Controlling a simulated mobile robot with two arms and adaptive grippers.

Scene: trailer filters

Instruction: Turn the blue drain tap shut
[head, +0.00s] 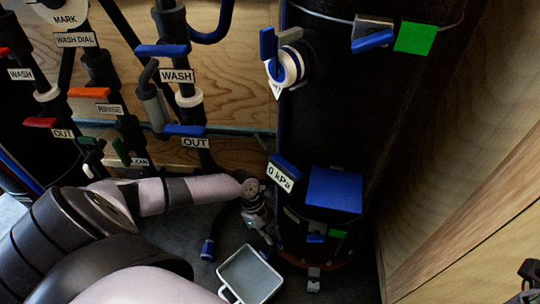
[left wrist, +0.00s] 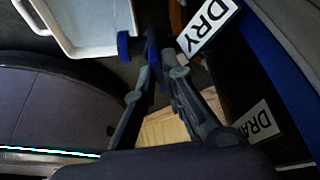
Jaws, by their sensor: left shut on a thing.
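My left gripper (head: 264,228) reaches down to the foot of the black right-hand filter tank. In the left wrist view its fingers (left wrist: 160,68) converge on the blue drain tap (left wrist: 152,48) and are shut on it. A second blue end (left wrist: 125,43) shows beside it, just left of the fingers. A DRY label (left wrist: 207,28) is right of the tap, and a partly cut DRAIN label (left wrist: 258,123) is lower right. The head view hides the held tap behind my gripper. My right gripper (head: 528,285) shows only partly at the lower right edge, apart from the tap.
A pale tray (head: 250,262) stands on the floor in front of the tank, close to my left gripper. A blue box (head: 334,190) and small blue lever (head: 316,238) are on the tank. Pipes with labelled levers (head: 185,130) stand at left. A wooden wall (head: 470,150) bounds the right.

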